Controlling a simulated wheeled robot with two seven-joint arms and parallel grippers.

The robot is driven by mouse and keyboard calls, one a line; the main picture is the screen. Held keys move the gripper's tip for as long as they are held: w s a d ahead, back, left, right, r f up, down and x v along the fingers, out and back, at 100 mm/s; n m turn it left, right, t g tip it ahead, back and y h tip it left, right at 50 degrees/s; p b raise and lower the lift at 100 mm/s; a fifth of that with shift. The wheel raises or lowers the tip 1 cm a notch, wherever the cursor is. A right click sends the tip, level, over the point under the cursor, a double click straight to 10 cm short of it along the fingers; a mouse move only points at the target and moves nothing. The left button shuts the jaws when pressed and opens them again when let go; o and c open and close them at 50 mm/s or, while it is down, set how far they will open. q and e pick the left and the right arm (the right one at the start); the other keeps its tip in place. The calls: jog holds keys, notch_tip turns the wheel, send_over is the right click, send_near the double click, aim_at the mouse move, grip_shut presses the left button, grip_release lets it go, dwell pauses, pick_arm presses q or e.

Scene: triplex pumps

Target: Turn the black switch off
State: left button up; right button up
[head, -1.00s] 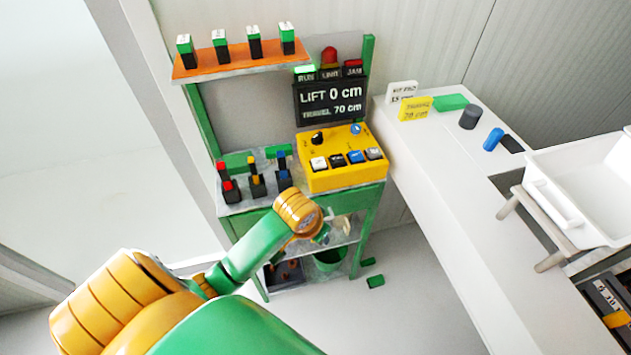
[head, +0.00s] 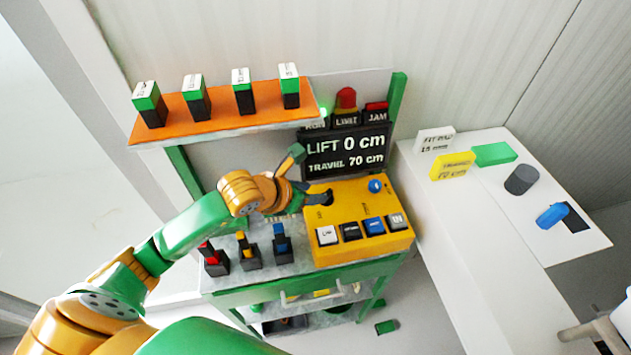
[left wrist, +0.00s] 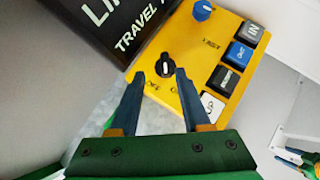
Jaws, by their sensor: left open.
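The black switch (left wrist: 164,68) is a small rotary knob with a white mark, on the sloped top of the yellow control box (head: 345,249). In the left wrist view it sits just beyond and between the two dark blue fingertips of my left gripper (left wrist: 160,76). The fingers are apart, with nothing held between them. Small labels lie beside the knob; they are too blurred to read surely. In the head view my left gripper (head: 312,192) reaches in from the left over the box's left rear corner, and partly hides the switch.
A blue knob (head: 375,186) and a row of several push buttons (head: 350,231) share the box. The display (head: 347,150) stands close behind. Red, yellow and blue levers (head: 281,243) stand to the left. An orange shelf (head: 222,112) with several green-black blocks is above left.

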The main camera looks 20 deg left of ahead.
aim_at(326, 193)
pick_arm(q)
jog(key=x, duration=0.2)
jog(key=d+x, duration=0.1)
jog(key=x, duration=0.1)
jog(key=shift+w+f+p, duration=0.1)
jog(key=shift+f+p, duration=0.1)
jog(key=shift+p, duration=0.2)
jog(key=shift+w+f, duration=0.25)
jog(key=shift+f, duration=0.05)
jog(key=shift+s, duration=0.1)
jog(key=shift+r, duration=0.1)
grip_shut()
